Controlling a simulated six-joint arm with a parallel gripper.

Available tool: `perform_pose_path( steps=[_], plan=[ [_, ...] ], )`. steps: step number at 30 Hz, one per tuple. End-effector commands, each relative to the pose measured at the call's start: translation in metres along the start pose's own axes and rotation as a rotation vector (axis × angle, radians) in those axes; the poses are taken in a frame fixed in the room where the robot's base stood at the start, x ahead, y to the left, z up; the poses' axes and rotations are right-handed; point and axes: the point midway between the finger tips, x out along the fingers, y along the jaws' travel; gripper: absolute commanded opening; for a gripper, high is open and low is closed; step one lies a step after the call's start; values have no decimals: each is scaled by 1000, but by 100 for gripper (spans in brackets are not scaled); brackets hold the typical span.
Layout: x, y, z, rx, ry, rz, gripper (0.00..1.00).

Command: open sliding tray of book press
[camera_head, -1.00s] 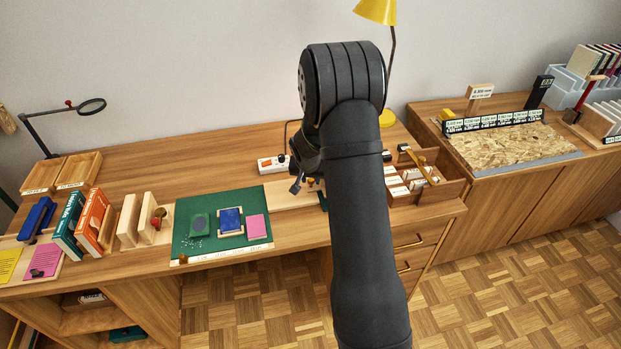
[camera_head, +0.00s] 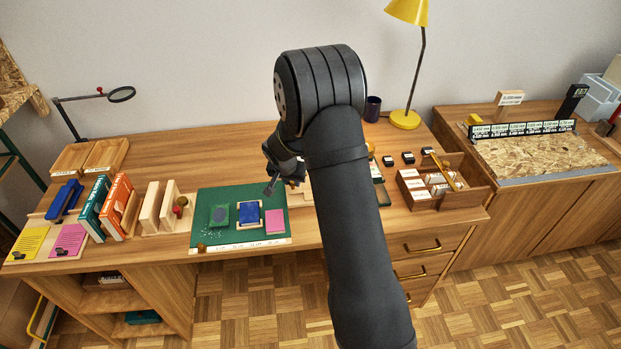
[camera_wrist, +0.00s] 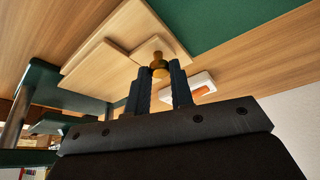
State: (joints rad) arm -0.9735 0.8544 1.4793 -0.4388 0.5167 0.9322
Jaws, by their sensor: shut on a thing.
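My gripper (camera_wrist: 163,88) is shut on a small brass knob (camera_wrist: 158,63) in the wrist view. The knob stands on a pale wooden tray (camera_wrist: 105,72), which lies on a larger pale board. The book press shows beside the tray as dark green plates (camera_wrist: 55,125) and a grey metal column (camera_wrist: 14,122) at the left of the wrist view. In the head view my gripper (camera_head: 271,188) is low over the right part of the green mat. My arm hides most of the press; a dark green part (camera_head: 382,192) shows right of it. How far out the tray is, I cannot tell.
The green cutting mat (camera_head: 208,238) holds small blue, green and pink pieces. A white and orange item (camera_wrist: 195,92) lies near my fingers. A wooden card box (camera_head: 425,202) and yellow lamp (camera_head: 405,119) stand right. Books (camera_head: 117,205) and wooden blocks stand left.

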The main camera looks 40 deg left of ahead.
Motion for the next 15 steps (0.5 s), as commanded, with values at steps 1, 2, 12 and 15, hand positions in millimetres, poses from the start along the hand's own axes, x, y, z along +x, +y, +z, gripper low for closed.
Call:
perform_pose_path(
  steps=[1, 2, 12, 15],
  plan=[
    [-1, -5, 2, -2, 0, -1, 0],
    [-1, -7, 3, -1, 1, -1, 0],
    [-1, -8, 3, 0, 0, 0, 23],
    [-1, -8, 3, 1, 0, 0, 30]
  ],
)
